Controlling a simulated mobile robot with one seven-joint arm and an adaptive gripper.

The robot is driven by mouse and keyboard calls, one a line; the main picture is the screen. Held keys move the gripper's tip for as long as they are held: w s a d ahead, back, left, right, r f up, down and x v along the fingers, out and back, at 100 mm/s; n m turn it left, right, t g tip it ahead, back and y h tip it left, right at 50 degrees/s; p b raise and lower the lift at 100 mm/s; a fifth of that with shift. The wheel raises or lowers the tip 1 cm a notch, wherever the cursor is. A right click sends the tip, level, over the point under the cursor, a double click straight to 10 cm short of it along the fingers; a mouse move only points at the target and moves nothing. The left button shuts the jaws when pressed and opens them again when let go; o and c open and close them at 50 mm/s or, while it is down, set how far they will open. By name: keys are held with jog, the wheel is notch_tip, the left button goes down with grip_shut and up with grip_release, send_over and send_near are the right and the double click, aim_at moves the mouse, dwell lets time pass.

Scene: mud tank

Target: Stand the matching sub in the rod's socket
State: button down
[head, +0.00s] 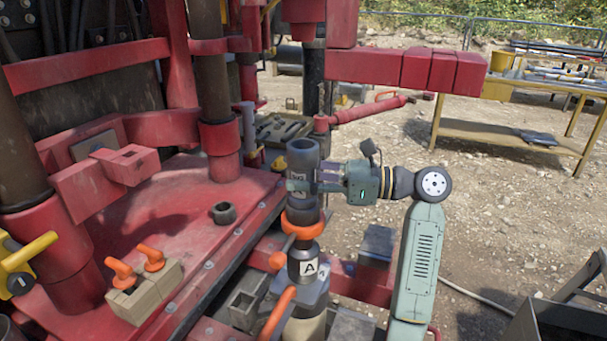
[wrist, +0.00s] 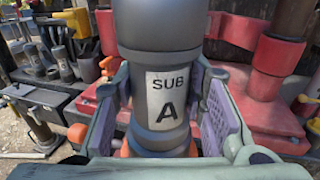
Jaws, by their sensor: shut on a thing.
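A dark grey cylindrical sub (head: 301,154) stands upright in my gripper (head: 308,186). Its white label reads "SUB A" in the wrist view (wrist: 166,97). My gripper is shut around the sub's middle, with a finger pad on each side (wrist: 160,112). Directly below is a dark rod (head: 303,256) with a white label "A". An orange collar (head: 303,230) with a handle surrounds its top. The sub is upright and in line above the rod. The socket is hidden by the collar and sub, so I cannot tell how far the sub sits in it.
The red rig deck (head: 170,205) lies left, carrying a loose dark ring (head: 224,213) and a tan block with orange handles (head: 146,288). A red beam (head: 405,68) crosses above and behind. A yellow table (head: 520,130) stands far right. Gravel between is mostly open.

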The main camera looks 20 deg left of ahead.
dwell(0.3)
jog(key=c, duration=0.9)
grip_release()
jog(key=shift+f, duration=0.1)
jog(key=shift+c, duration=0.2)
jog(key=shift+f, duration=0.15)
jog(key=v, duration=1.2)
